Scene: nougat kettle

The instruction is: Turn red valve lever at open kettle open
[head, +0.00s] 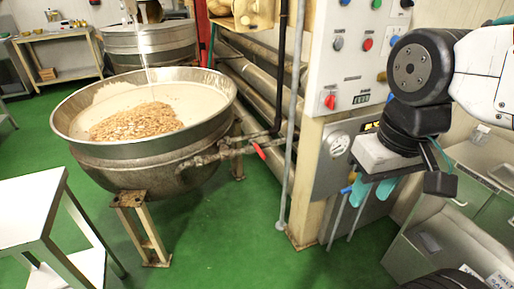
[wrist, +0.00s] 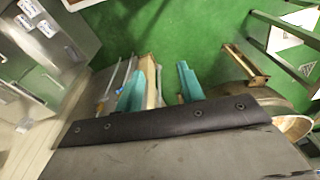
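The open kettle (head: 150,150) is a wide steel bowl on legs at left in the head view, holding a tan, nut-like mass. The red valve lever (head: 259,151) is small and sits on the pipe at the kettle's right side. My gripper (head: 372,190) hangs at right in front of the control cabinet, well to the right of the lever and apart from it. Its two teal fingers are spread with nothing between them, as the wrist view (wrist: 160,74) also shows. Part of the kettle (wrist: 296,126) shows at the wrist view's right edge; I cannot make out the lever there.
A control panel (head: 350,60) with buttons and a red switch stands behind the gripper. A thin upright pipe (head: 290,150) stands between lever and gripper. A white table (head: 35,205) is at left, steel boxes (head: 450,235) at right. Green floor (head: 225,235) is clear before the kettle.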

